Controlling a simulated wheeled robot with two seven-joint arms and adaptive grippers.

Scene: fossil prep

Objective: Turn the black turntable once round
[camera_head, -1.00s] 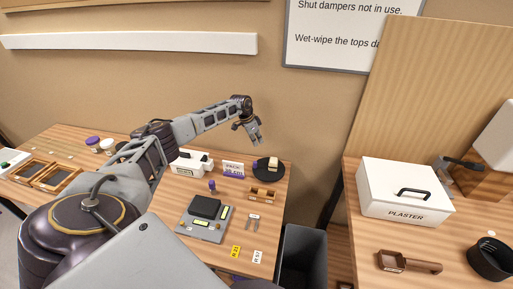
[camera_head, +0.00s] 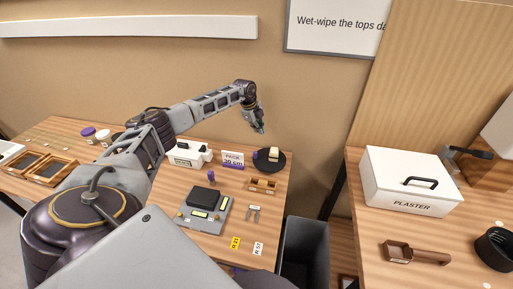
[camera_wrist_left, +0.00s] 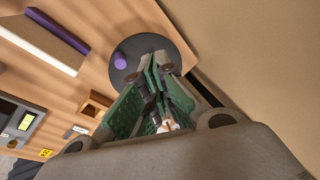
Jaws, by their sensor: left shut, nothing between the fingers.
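The black turntable (camera_head: 278,167) is a round disc at the right back corner of the wooden table. A tan block (camera_head: 273,155) stands on it, and a small purple piece (camera_head: 255,156) shows at its left side. My left gripper (camera_head: 260,131) hangs above the turntable, fingers pointing down, shut and empty. In the left wrist view, the gripper's green fingers (camera_wrist_left: 160,62) cover part of the turntable (camera_wrist_left: 126,72). The purple piece (camera_wrist_left: 120,60) shows left of the fingertips there, and the tan block is hidden. My right gripper is not in view.
A grey scale (camera_head: 203,212) is nearer. A dark bin (camera_head: 304,250) stands between the tables. The wall is behind the turntable.

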